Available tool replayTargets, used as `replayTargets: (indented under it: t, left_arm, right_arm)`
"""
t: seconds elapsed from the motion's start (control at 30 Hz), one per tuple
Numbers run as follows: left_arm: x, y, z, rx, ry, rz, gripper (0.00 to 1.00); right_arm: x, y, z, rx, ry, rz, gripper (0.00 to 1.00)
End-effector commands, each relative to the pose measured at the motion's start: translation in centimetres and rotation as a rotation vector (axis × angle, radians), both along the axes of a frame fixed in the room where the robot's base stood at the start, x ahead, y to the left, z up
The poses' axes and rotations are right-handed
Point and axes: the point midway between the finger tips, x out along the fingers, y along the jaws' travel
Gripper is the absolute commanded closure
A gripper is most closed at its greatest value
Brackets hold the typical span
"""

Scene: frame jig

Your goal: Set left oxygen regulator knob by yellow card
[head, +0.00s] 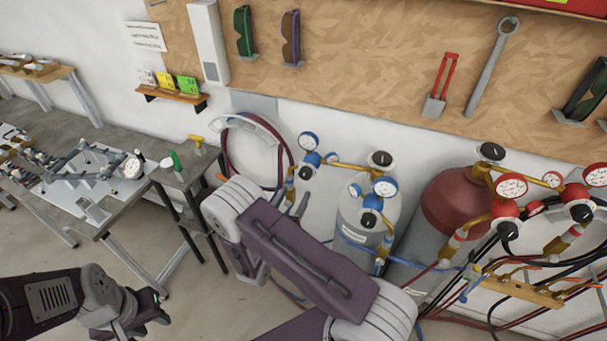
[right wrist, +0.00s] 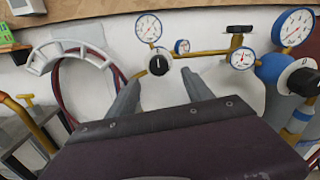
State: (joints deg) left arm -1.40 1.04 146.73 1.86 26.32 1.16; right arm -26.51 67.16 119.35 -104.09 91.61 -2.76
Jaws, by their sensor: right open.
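The left oxygen regulator knob (head: 307,172) is black on a pale round dial, below a blue-rimmed gauge. It also shows in the right wrist view (right wrist: 158,65), its light mark about upright. My right gripper (right wrist: 161,80) is open, its two grey fingers pointing toward the knob, one on either side of it in the picture; I see no contact. In the head view my forearm hides most of this gripper. The yellow card (head: 166,83) stands on a small wall shelf between a white and a green card. My left gripper (head: 130,318) is low at the left; its jaws are unclear.
Brass pipes and a second blue-gauge regulator (head: 370,208) are close to the right of the knob. A hose hanger (head: 250,125) is on its left. A red cylinder (head: 452,200) and red-gauge regulators stand further right. A workbench (head: 135,200) is at the left.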

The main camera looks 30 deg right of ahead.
Motion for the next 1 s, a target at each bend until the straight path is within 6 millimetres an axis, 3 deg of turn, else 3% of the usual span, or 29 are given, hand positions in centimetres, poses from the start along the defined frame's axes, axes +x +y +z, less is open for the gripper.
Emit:
replayTargets:
  t: [0.33, 0.73, 0.77, 0.97, 1.0]
  left_arm:
    - [0.0, 0.0, 2.9, 0.0, -0.001, 0.0, 0.64]
    - [0.0, 0.0, 3.2, 0.0, -0.001, 0.0, 0.64]
    - [0.0, 0.0, 3.2, 0.0, -0.001, 0.0, 0.64]
    - [0.0, 0.0, 3.2, 0.0, -0.001, 0.0, 0.64]
    - [0.0, 0.0, 3.2, 0.0, -0.001, 0.0, 0.64]
  right_arm:
    - [4.2, -5.4, 0.4, 0.001, -0.001, -0.007, 0.41]
    - [5.4, -6.5, 0.1, 0.0, 0.0, -0.003, 0.41]
    - [5.4, -6.5, 0.1, 0.0, 0.0, -0.003, 0.43]
    - [5.4, -6.5, 0.1, 0.001, 0.0, -0.003, 0.99]
    - [5.4, -6.5, 0.1, 0.001, 0.0, -0.002, 1.0]
